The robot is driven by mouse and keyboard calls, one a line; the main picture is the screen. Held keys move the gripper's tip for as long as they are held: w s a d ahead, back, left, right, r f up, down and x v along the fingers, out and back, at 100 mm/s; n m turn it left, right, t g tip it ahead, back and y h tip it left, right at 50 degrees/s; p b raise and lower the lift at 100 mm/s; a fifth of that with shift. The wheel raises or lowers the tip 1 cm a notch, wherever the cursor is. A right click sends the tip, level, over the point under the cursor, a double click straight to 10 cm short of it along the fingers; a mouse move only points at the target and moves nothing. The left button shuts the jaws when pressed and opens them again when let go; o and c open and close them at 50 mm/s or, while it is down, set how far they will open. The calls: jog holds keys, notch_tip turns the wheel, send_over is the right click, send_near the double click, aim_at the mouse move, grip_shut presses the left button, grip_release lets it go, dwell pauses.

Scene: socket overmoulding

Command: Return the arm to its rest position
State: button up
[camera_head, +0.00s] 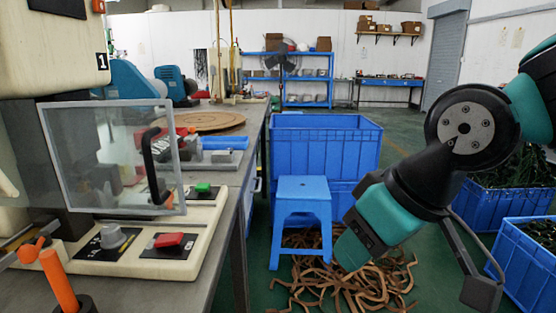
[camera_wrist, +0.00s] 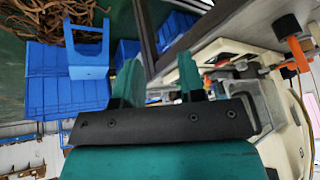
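My arm (camera_head: 440,165) is folded at the right of the head view, in the air beside the workbench and clear of it. My gripper (camera_wrist: 157,72) shows in the wrist view as two teal fingers standing apart. Nothing is held between them; part of the bench and machine shows behind the gap. In the head view I cannot make out the fingertips clearly.
A moulding machine with a clear guard (camera_head: 110,160) stands on the workbench (camera_head: 225,235) at left. A blue stool (camera_head: 302,212), blue crates (camera_head: 325,145) and brown scraps (camera_head: 345,285) are on the floor mid-view. More blue crates (camera_head: 530,262) stand at right.

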jog(key=s+d+f+g+p, duration=0.25)
jog(key=s+d, duration=0.25)
jog(key=s, duration=0.4)
notch_tip(320, 180, up, 23)
jog(key=p, duration=2.2)
jog(key=shift+g, duration=0.45)
jog(key=shift+a, duration=0.1)
